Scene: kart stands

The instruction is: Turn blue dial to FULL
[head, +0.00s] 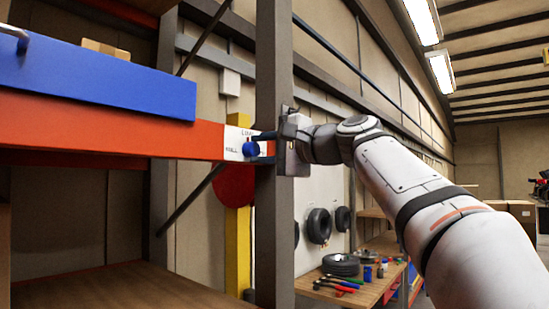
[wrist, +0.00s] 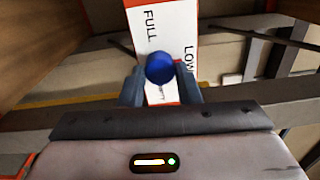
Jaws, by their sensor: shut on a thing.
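The blue dial (wrist: 160,68) sits on a white label plate (wrist: 172,22) that reads FULL and LOW, with a third word partly hidden below the dial. My gripper (wrist: 160,80) is shut on the dial, one finger on each side of it in the wrist view. In the head view the blue dial (head: 250,148) shows at the end of the orange beam, with my gripper (head: 262,142) reaching it from the right. The dial's pointer cannot be made out clearly.
A grey upright post (head: 274,230) stands right beside the dial and my gripper. A blue drawer front (head: 100,85) lies above the orange beam (head: 100,125). A workbench (head: 365,293) with tools and tyres stands behind, below my arm.

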